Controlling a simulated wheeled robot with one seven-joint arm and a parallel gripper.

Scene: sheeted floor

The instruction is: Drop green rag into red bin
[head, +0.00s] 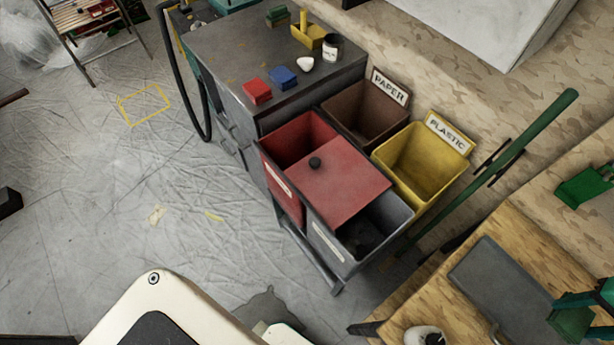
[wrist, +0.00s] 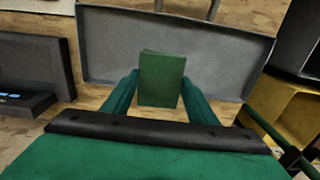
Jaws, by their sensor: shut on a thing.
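A green rag (wrist: 161,78), folded into a small block, is held between the two green fingers of my gripper (wrist: 160,92) in the wrist view, above a grey tray (wrist: 110,45). In the head view my gripper (head: 583,305) shows only in part at the lower right edge, over the tray's right side. The red bin (head: 281,190) stands near the middle of the head view, left of the tray and apart from my gripper. A flat red lid (head: 340,185) with a black knob lies across part of its top. Its back left part is open.
A brown PAPER bin (head: 365,108), a yellow PLASTIC bin (head: 405,190) and a grey bin (head: 335,246) adjoin the red bin. A green pole (head: 525,135) leans right of them. A dark workbench (head: 230,45) holds small coloured objects. The floor at left is mostly clear.

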